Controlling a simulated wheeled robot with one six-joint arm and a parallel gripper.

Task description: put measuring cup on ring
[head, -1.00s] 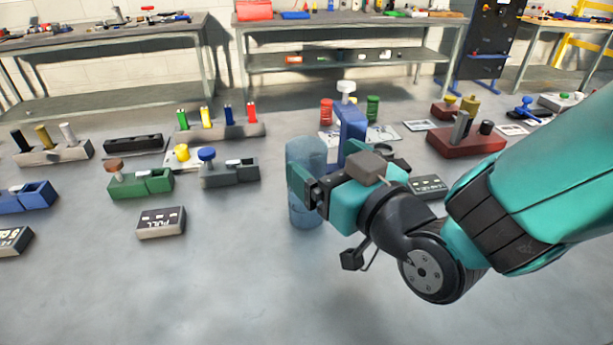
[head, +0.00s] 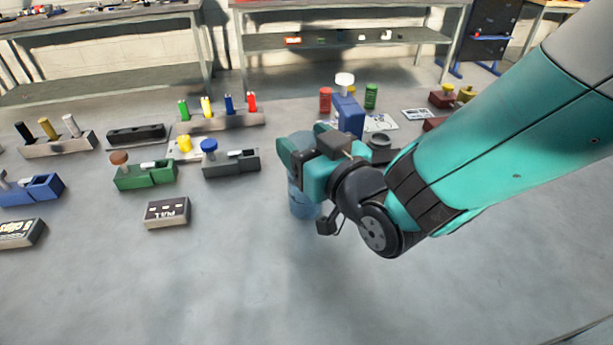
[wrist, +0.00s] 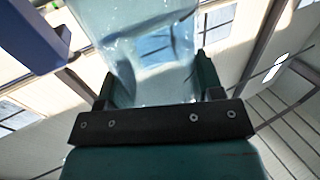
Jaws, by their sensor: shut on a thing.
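The measuring cup is a clear, pale blue cylinder (head: 304,204), partly hidden behind my gripper in the head view. My gripper (head: 297,162) is shut on it. In the wrist view the clear cup (wrist: 150,50) stands out between the two dark teal fingers (wrist: 155,86). I cannot tell from these views whether its base touches the floor. A dark round piece (head: 379,146) shows just right of my gripper; it may be the ring, but my arm partly hides it and I cannot be sure.
Green (head: 145,175) and dark grey (head: 231,164) carriers and a label block (head: 166,212) stand left. The front floor is clear.

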